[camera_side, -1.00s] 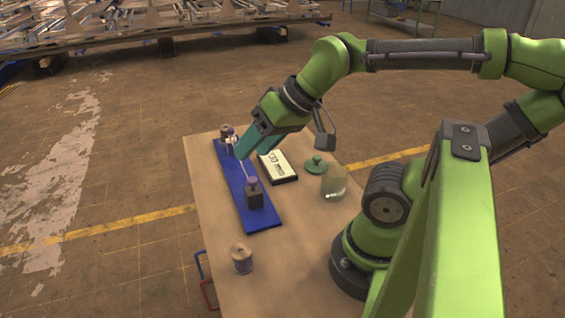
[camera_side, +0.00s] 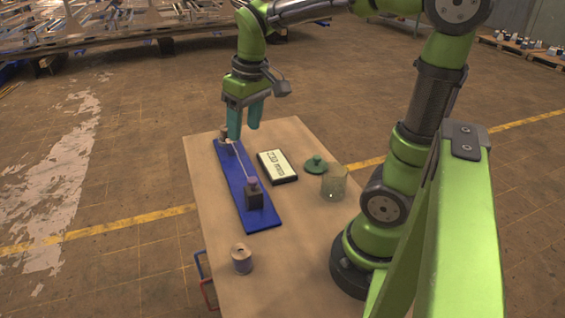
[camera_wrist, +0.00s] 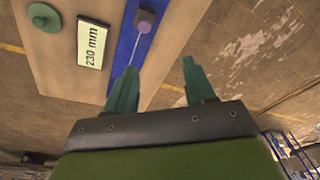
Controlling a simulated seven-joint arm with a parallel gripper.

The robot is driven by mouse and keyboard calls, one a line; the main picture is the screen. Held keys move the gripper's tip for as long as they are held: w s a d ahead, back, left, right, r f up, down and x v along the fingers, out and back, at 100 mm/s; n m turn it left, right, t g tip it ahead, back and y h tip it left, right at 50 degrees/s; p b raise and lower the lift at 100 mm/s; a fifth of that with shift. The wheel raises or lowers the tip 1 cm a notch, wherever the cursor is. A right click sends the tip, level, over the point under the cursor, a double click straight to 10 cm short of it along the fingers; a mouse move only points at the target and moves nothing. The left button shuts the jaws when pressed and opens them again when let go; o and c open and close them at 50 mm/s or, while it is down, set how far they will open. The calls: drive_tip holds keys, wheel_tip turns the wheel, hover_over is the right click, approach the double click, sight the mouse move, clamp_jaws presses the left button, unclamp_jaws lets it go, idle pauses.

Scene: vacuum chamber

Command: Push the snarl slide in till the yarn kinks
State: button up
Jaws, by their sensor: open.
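A long blue board (camera_side: 263,221) lies on the table, and its near part shows in the wrist view (camera_wrist: 125,50). A dark block with a purple top (camera_side: 254,196) stands near its front end; it also shows in the wrist view (camera_wrist: 143,21). A pale yarn (camera_side: 242,162) runs from this block toward the far end, and it also shows in the wrist view (camera_wrist: 134,48). My gripper (camera_side: 244,130) points down, open and empty, at the far end; its spread fingers show in the wrist view (camera_wrist: 158,68). A finger partly hides the far-end parts, and I cannot make out the snarl slide.
A display tablet (camera_side: 277,166) lies right of the board; the wrist view shows it (camera_wrist: 92,44) reading 230 mm. A green knobbed lid (camera_side: 316,165) and a glass jar (camera_side: 333,185) stand farther right. A yarn spool (camera_side: 242,260) stands at the front left. The table's front middle is clear.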

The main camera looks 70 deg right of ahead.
sight(252, 179)
drive_tip(key=f, duration=0.5)
drive_tip(key=d+f+n+g, duration=0.1)
drive_tip(key=f, duration=0.4)
drive_tip(key=d+f+n, duration=0.1)
drive_tip(key=f, duration=0.4)
drive_tip(key=shift+w+f+g, duration=0.15)
drive_tip(key=shift+f+g, duration=0.05)
drive_tip(key=shift+g, duration=0.2)
clamp_jaws()
